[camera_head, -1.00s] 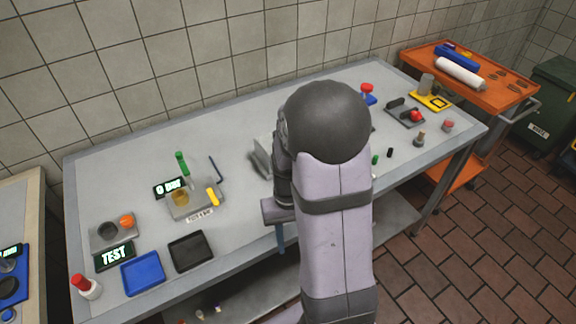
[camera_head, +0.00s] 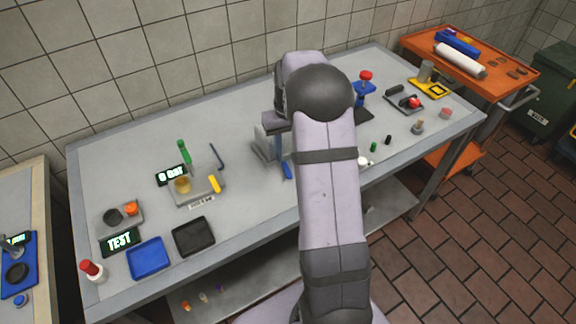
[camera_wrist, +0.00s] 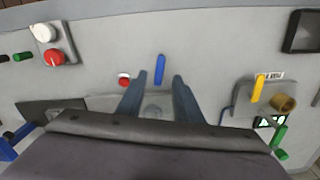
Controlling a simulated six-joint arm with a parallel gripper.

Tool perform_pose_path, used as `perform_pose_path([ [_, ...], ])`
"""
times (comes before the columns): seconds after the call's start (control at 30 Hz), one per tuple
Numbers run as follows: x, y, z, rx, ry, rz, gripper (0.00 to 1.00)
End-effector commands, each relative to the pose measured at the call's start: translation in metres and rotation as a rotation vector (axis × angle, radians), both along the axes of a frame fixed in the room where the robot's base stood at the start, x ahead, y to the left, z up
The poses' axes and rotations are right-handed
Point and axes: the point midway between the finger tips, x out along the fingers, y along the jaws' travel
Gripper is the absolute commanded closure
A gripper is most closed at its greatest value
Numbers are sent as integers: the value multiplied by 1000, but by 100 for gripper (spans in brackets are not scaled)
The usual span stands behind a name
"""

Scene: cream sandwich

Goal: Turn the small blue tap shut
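The small blue tap's handle (camera_head: 286,170) shows as a blue lever at the near side of a grey block (camera_head: 262,145), partly hidden by my arm. In the wrist view, the blue handle (camera_wrist: 160,68) stands upright in the picture, between and just past my fingers. My gripper (camera_wrist: 158,77) is open, with its two blue-grey fingers spread and nothing held. I cannot tell how high the fingers are above the handle.
A fixture with a yellow lever (camera_head: 214,184) and brass cup (camera_head: 182,185) stands to the left. A round red part (camera_wrist: 124,79) lies left of the fingers in the wrist view. Black (camera_head: 193,236) and blue (camera_head: 150,258) trays lie at the near left.

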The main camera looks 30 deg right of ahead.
Motion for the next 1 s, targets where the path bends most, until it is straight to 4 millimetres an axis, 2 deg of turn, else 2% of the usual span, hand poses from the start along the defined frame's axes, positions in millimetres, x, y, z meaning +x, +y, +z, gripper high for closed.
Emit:
perform_pose_path([
  [0.53, -1, 0, -61, 2, 3, -1, 67],
  [0.7, -1, 0, -69, 0, 1, -1, 67],
  [0.97, -1, 0, -70, 0, 0, -1, 67],
  [1.0, -1, 0, -70, 0, 0, -1, 77],
])
